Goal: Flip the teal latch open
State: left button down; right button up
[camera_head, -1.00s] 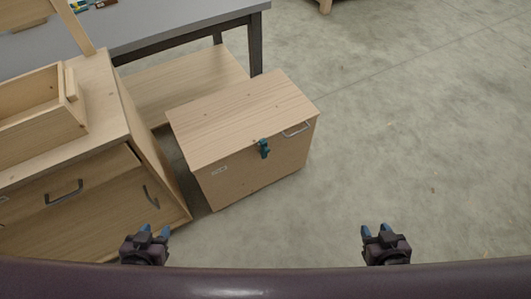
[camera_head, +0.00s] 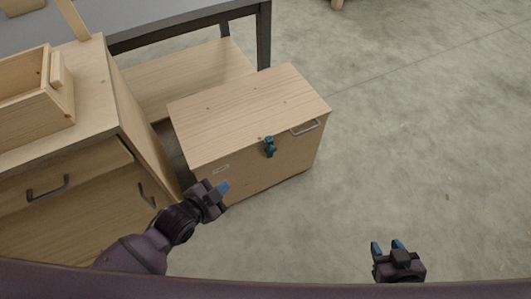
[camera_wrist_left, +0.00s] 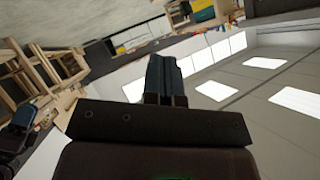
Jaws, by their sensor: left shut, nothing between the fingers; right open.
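The teal latch (camera_head: 270,146) is on the upper front of a wooden box (camera_head: 245,100), close to the edge of its lid. The lid is down. My left gripper (camera_head: 222,188) is shut and empty, in front of the box's lower left part, left of and below the latch in the head view. The left wrist view shows its dark fingers together (camera_wrist_left: 165,78) and not the latch. My right gripper (camera_head: 388,248) is open and empty over the floor, right of and below the box.
A wooden cabinet (camera_head: 60,160) with dark handles stands left of the box, with an open wooden tray (camera_head: 45,110) on top. A grey table (camera_head: 150,20) is behind. A metal handle (camera_head: 305,128) is right of the latch. The floor (camera_head: 430,130) at the right is clear.

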pick_arm(q)
jog(key=w+d+f+m+g+h+b, duration=0.1)
jog(key=w+d+f+m+g+b, duration=0.1)
jog(key=w+f+m+b, duration=0.5)
jog(key=w+f+m+g, duration=0.1)
jog(key=w+f+m, duration=0.3)
jog(key=w+m, duration=0.3)
jog(key=shift+f+g, duration=0.3)
jog(key=shift+g, duration=0.1)
pick_arm(e)
notch_tip(320, 180, down, 7)
jog(key=g, duration=0.1)
jog(key=shift+s+a+r, duration=0.2)
jog(key=shift+a, duration=0.2)
pick_arm(q)
jog(key=w+d+f+b, duration=0.5)
jog(key=w+d, duration=0.3)
jog(key=shift+d+f, duration=0.25)
jog(key=shift+d, duration=0.1)
pick_arm(e)
jog(key=shift+w+a+f+n+y, duration=0.45)
jog(key=shift+w+n, duration=0.15)
jog(key=shift+n, duration=0.3)
